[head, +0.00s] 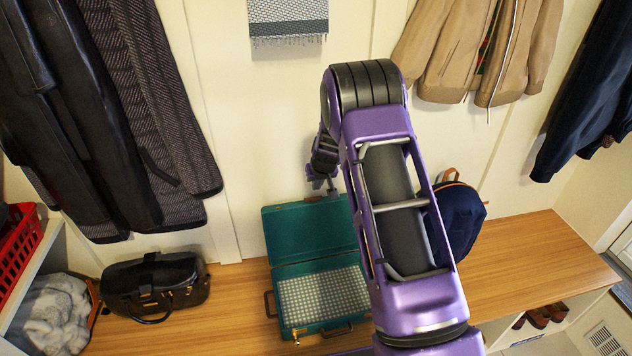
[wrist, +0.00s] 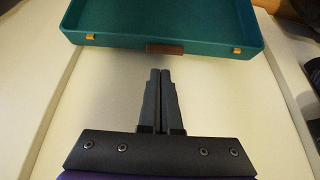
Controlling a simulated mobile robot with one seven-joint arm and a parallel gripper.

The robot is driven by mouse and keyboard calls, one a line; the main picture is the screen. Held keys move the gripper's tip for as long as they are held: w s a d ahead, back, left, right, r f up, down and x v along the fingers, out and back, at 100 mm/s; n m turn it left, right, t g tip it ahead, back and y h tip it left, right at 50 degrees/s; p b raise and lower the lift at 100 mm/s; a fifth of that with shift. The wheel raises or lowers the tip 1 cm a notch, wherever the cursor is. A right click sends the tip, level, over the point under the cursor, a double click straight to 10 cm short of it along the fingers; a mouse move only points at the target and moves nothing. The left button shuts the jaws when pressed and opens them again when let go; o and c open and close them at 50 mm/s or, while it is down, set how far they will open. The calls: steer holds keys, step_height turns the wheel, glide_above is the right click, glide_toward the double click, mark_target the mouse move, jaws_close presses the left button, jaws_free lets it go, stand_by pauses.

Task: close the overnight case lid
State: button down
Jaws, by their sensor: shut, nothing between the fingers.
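The overnight case is a green case lying open on the wooden bench. Its lid (head: 308,232) stands raised at the back, near the wall, and its base (head: 283,273) has a patterned light lining. In the wrist view the lid (wrist: 160,20) shows its rim with two brass catches and a brown handle or tab between them. My gripper (head: 333,185) is just above the lid's top edge in the head view. In the wrist view my gripper (wrist: 160,72) is shut and empty, its fingertips a little short of the lid's rim. My arm hides the case's right side.
A black handbag (head: 155,284) sits on the bench left of the case. A dark blue backpack (head: 460,217) stands to the right, partly behind my arm. Coats (head: 482,45) hang above, and the bench's right end (head: 545,255) is clear.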

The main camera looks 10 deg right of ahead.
mark_target(315, 199)
steer(key=x, duration=0.6)
steer(key=shift+w+f, duration=0.1)
steer(key=shift+s+b, duration=0.2)
steer(key=shift+b, duration=0.15)
